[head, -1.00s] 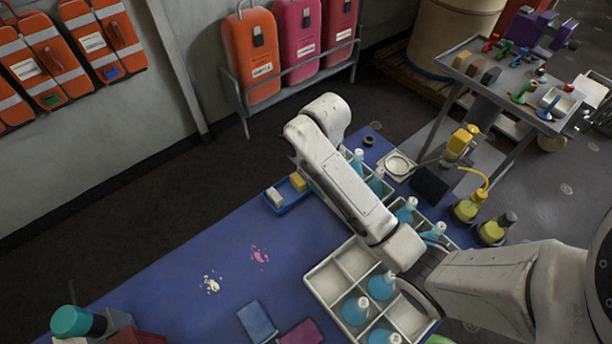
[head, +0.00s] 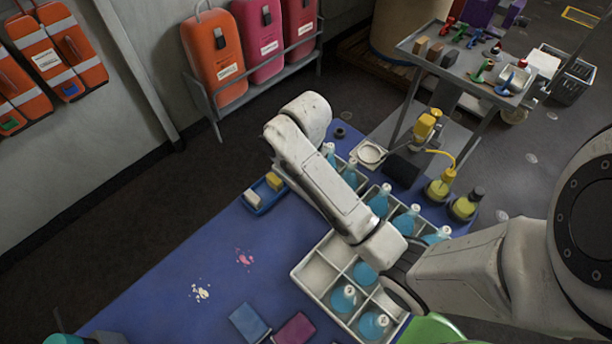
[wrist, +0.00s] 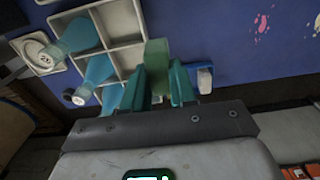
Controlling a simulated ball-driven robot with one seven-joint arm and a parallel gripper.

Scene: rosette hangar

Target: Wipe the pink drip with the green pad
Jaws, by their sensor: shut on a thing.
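The pink drip (head: 244,257) is a small patch of splashes on the blue table, left of my arm in the head view. It also shows at the upper right of the wrist view (wrist: 262,24). My gripper (wrist: 158,88) has teal fingers and is shut on the green pad (wrist: 157,53), which sticks out past the fingertips. The gripper holds the pad apart from the drip, off to its left in the wrist view. In the head view my arm hides both the gripper and the pad.
A cream drip (head: 201,292) lies beside the pink one. A blue tray (head: 252,206) holds a white and a yellow block. Blue and maroon cloths (head: 249,322) lie in front. A white divided crate (head: 312,273) holds blue bottles. The table around the drips is clear.

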